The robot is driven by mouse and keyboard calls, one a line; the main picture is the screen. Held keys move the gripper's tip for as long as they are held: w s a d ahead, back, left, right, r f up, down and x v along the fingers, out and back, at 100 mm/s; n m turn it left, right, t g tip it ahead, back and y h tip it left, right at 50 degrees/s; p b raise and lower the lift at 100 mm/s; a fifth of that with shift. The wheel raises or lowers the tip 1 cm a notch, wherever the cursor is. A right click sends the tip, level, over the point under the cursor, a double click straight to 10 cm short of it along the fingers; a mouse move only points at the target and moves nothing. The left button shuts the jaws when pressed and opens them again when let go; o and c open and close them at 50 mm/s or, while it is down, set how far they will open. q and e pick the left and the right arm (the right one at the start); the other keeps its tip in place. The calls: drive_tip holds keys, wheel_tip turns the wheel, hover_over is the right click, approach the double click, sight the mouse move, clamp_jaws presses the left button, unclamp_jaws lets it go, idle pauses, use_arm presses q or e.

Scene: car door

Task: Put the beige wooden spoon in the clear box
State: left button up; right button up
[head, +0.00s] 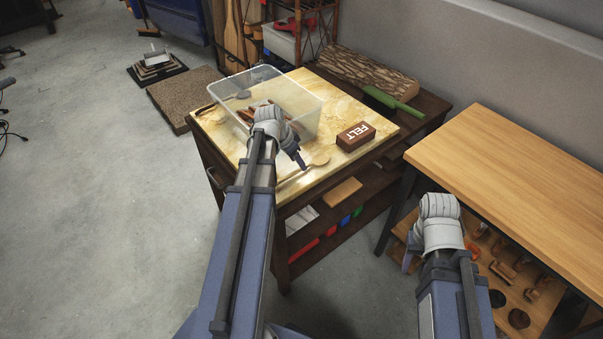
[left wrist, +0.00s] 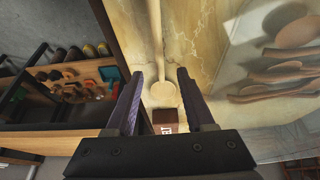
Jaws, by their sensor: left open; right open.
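The beige wooden spoon (head: 319,160) lies on the pale marbled tabletop near its front edge. In the left wrist view its round bowl (left wrist: 164,95) shows between my finger tips, with the handle running up the picture. My left gripper (head: 303,164) is open and empty over the spoon; I cannot tell how far above it. The left gripper also shows in the left wrist view (left wrist: 160,80). The clear box (head: 308,112) stands behind my left wrist, with several spoon-like utensils inside; they also show in the left wrist view. My right gripper (head: 411,262) is low, away from the spoon, partly hidden by its wrist.
A brown FELT block (head: 356,137) lies right of the spoon. A green-handled tool (head: 391,103) and a bark-edged slab (head: 358,74) lie at the back. A wooden workbench (head: 510,160) stands at the right, with tools on its lower shelf. Open floor lies to the left.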

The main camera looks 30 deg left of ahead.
sight(297, 172)
use_arm(q)
drive_tip(key=b+x, duration=0.2)
drive_tip(key=x, duration=0.2)
drive_tip(key=shift+b, duration=0.35)
drive_tip(key=shift+r, duration=0.1)
drive_tip(key=shift+s, duration=0.1)
clamp_jaws()
